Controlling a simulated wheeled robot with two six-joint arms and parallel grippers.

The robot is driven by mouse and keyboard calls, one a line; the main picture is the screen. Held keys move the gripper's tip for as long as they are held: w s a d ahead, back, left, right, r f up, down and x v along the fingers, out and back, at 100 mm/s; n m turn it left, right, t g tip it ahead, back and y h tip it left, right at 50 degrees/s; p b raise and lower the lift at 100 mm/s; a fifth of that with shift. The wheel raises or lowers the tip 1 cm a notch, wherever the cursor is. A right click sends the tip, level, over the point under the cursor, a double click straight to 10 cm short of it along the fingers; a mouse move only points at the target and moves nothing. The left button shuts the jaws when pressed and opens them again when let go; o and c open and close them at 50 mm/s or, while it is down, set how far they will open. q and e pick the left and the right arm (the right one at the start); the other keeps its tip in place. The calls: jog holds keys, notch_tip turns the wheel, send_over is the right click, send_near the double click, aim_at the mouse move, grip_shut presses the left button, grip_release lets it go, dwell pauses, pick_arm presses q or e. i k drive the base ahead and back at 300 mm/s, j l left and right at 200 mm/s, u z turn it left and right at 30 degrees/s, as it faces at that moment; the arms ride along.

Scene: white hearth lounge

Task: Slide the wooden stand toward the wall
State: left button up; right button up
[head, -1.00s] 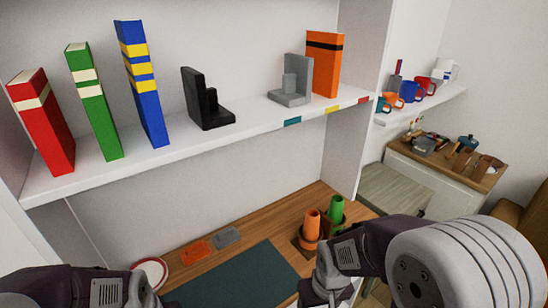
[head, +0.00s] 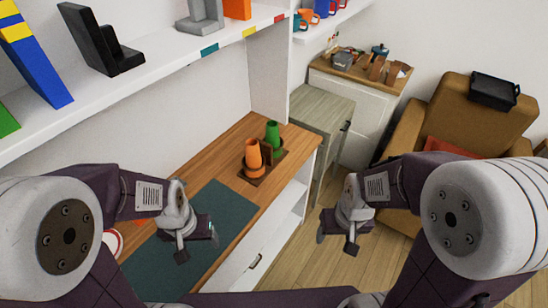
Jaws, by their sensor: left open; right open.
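The brown wooden stand (head: 267,155) sits on the desk near its far right end. It holds an upright orange bottle-shaped thing (head: 253,155) and a green one (head: 272,134) behind it. My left gripper (head: 194,247) hangs over the dark green desk mat, nearer to me than the stand and apart from it. It is open and empty. My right gripper (head: 336,240) is open and empty in front of the desk's edge, over the floor, to the right of the stand.
The wooden desk (head: 225,150) has a dark green mat (head: 225,213) and a white drawer below. A white shelf (head: 150,78) with books and bookends runs above it. A grey-green side table (head: 318,105) stands just beyond the desk. A tan armchair (head: 450,110) is at right.

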aim_at(272, 159)
jog(key=i+l+z, duration=0.5)
jog(key=i+l, duration=0.15)
jog(key=i, duration=0.1)
